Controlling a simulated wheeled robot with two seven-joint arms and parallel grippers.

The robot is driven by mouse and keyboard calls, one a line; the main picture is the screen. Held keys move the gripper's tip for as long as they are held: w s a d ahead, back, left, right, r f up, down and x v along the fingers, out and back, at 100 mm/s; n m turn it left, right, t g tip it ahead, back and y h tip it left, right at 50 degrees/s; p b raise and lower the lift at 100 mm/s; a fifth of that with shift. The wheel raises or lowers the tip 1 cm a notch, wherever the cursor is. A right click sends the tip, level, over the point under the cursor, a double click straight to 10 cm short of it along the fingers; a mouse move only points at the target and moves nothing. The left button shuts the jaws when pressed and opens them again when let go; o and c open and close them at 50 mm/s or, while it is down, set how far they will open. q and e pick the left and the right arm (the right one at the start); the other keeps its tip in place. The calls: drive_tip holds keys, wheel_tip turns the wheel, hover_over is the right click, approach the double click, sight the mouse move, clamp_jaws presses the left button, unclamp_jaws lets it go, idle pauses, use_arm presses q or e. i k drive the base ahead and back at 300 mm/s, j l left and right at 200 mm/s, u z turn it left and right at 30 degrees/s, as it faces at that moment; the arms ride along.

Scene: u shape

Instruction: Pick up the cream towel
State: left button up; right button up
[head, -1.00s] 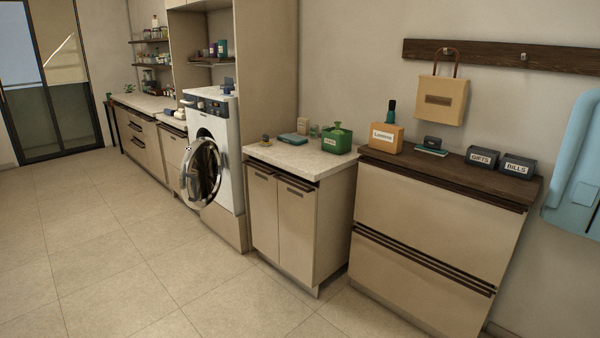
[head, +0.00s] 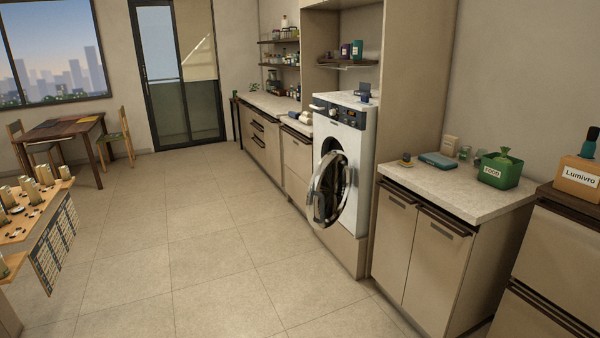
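Small cream rolled items, which look like towels (head: 305,117), lie on the low counter just beyond the washing machine. They are small and far off, so I cannot tell for sure which is the cream towel. Neither of my grippers is in view.
The washing machine (head: 341,150) has its round door (head: 328,190) swung open into the room. A near counter (head: 450,192) holds a teal folded item (head: 438,160) and a green box (head: 500,171). A table (head: 60,129) with chairs stands back left. The tiled floor (head: 190,235) is clear.

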sight(306, 120)
drive_tip(key=i+j+u, duration=0.25)
drive_tip(key=i, duration=0.35)
drive_tip(key=i+j+u, duration=0.25)
drive_tip(key=i, duration=0.35)
drive_tip(key=i+u, duration=0.25)
drive_tip(key=i, duration=0.35)
drive_tip(key=i+z, duration=0.1)
drive_tip(key=i, duration=0.85)
drive_tip(key=i+j+z, duration=0.1)
drive_tip(key=i, duration=0.8)
drive_tip(key=i+j+z, duration=0.15)
drive_tip(key=i+z, duration=0.3)
drive_tip(key=i+j+z, duration=0.3)
drive_tip(key=z, duration=0.2)
drive_tip(key=i+j+z, duration=0.6)
drive_tip(key=j+z, duration=0.3)
drive_tip(key=i+j+z, duration=0.15)
drive_tip(key=j+z, duration=0.3)
drive_tip(key=j, duration=0.3)
drive_tip(key=j+z, duration=0.45)
drive_tip(key=j, duration=0.3)
drive_tip(key=j+z, duration=0.45)
drive_tip(key=j, duration=0.3)
